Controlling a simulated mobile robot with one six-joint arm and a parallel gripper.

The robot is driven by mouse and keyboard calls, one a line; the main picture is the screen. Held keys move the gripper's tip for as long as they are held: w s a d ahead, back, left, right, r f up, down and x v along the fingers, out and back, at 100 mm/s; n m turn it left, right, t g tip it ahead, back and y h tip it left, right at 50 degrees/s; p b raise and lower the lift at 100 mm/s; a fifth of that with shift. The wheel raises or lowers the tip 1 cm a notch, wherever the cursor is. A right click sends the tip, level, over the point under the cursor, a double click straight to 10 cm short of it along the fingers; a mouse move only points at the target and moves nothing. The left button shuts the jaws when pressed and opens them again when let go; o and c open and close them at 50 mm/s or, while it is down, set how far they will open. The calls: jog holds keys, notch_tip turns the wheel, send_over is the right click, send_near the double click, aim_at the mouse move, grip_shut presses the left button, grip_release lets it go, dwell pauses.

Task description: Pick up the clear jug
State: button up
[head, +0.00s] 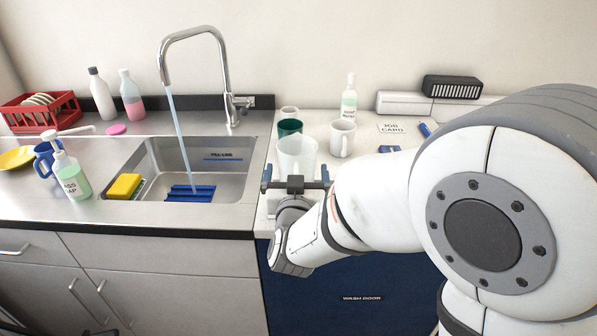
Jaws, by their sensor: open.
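The clear jug (297,152) stands upright on the white counter to the right of the sink. It looks like a see-through, slightly frosted vessel that widens towards the top. My gripper (296,176) is in front of the jug at its lower part, with one blue-grey finger on the left and one on the right. The gripper is open. The fingers seem to reach to either side of the jug, but I cannot tell whether they touch it. The jug's base is hidden behind my gripper.
A green cup (289,128) stands close behind the jug, and a white mug (342,138) is close on its right. A small white cup (289,112) and a bottle (349,100) are further back. The sink (232,180), with running tap (226,90), lies left.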

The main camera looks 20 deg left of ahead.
jog(key=shift+c, duration=0.5)
jog(key=c, duration=1.1)
